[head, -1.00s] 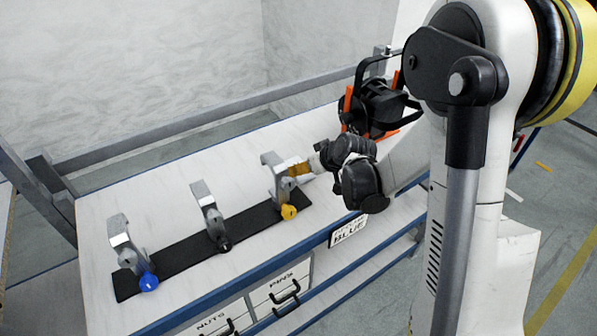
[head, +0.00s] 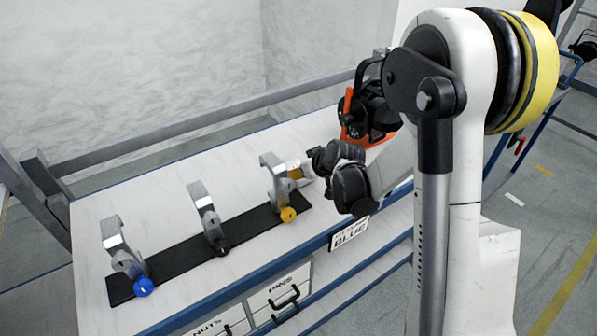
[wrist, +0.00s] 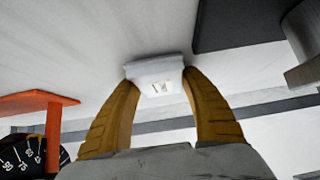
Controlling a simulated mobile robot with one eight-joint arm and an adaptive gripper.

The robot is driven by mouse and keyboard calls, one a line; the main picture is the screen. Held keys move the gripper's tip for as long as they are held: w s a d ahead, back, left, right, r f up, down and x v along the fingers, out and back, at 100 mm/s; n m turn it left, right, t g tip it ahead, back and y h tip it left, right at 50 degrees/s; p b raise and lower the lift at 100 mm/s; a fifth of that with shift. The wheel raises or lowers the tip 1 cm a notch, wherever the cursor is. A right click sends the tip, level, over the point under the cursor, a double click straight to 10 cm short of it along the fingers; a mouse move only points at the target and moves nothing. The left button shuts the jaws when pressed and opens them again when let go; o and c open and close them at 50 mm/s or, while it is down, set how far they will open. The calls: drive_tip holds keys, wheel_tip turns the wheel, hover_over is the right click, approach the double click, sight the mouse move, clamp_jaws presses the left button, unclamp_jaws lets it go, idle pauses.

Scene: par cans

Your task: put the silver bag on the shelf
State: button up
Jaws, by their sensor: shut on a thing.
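My gripper (head: 295,172) is over the white bench top, right beside the clamp with the yellow knob. In the wrist view its two yellow fingers (wrist: 160,112) are shut on a small pale silver-grey bag (wrist: 155,69) with a small white label. The bag sits between the fingertips. In the head view I cannot make the bag out clearly behind the clamp and fingers. A pale lower shelf (head: 352,281) shows under the bench top, behind blue rails.
Three grey clamps with blue (head: 143,286), black (head: 222,246) and yellow (head: 288,214) knobs stand on a black strip (head: 180,257). An orange-framed black lamp (head: 355,133) stands behind my wrist. Drawers (head: 281,291) hang below. The bench top (head: 150,205) behind the strip is clear.

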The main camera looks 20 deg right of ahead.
drive_tip(key=shift+r+p, duration=0.3)
drive_tip(key=shift+r, duration=0.25)
drive_tip(key=r+p, duration=0.1)
drive_tip(key=r, duration=0.1)
drive_tip(key=d+r+p, duration=0.1)
drive_tip(key=r, duration=0.1)
drive_tip(key=shift+s, duration=0.1)
drive_tip(key=d+r+p, duration=0.1)
drive_tip(key=d, duration=0.2)
drive_tip(key=s+d+r+p, duration=0.1)
drive_tip(key=d+r, duration=0.1)
drive_tip(key=d, duration=0.1)
drive_tip(key=d+r+p, duration=0.1)
drive_tip(key=d+r, duration=0.1)
drive_tip(key=d, duration=0.1)
drive_tip(key=shift+s+d+r, duration=0.25)
drive_tip(key=shift+s+d, duration=0.15)
drive_tip(key=shift+s+d+r+p, duration=0.1)
drive_tip(key=shift+d+r+p, duration=0.1)
drive_tip(key=shift+d+p, duration=0.15)
